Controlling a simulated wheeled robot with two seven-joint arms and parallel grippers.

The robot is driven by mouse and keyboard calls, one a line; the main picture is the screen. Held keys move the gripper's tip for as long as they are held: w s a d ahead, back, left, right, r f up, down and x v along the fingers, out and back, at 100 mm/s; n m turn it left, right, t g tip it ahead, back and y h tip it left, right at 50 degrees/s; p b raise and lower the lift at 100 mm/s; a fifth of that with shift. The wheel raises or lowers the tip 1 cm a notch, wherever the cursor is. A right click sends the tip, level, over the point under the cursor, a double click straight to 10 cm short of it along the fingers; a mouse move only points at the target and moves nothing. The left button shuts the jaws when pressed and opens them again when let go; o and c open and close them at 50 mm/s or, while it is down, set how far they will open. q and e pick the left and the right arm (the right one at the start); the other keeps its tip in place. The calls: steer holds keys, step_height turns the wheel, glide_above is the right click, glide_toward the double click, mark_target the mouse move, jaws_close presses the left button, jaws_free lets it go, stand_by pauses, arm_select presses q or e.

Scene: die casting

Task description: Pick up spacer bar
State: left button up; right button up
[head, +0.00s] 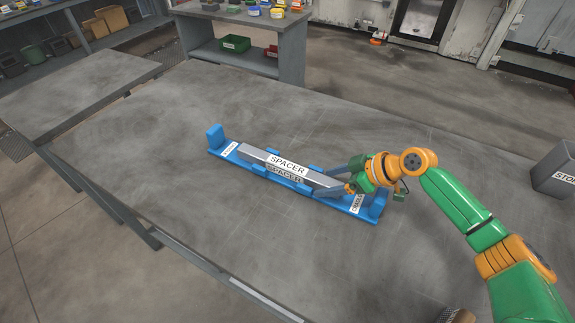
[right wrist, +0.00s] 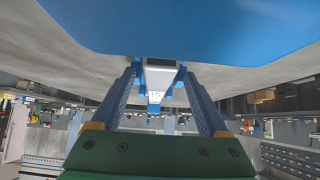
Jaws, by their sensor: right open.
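The spacer bar (head: 253,154) is a long grey bar labelled SPACER. It lies in a blue cradle (head: 217,138) on the grey table. My right gripper (head: 326,180) is at the bar's right end, by the cradle's right end post. In the right wrist view the bar's end (right wrist: 159,64) shows between the two fingers of my right gripper (right wrist: 161,76), with a gap visible on each side. The right gripper is open and holds nothing. My left gripper is not in view.
The cradle stands on a large grey table (head: 150,140) with much bare surface around it. A grey bin (head: 553,170) stands at the right edge. A shelf unit (head: 290,50) with a green crate (head: 235,44) is behind the table. Another grey table (head: 75,85) is at left.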

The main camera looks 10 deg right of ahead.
steer(key=shift+w+f, duration=0.15)
steer(key=shift+f, duration=0.05)
steer(key=shift+r, duration=0.15)
jaws_close()
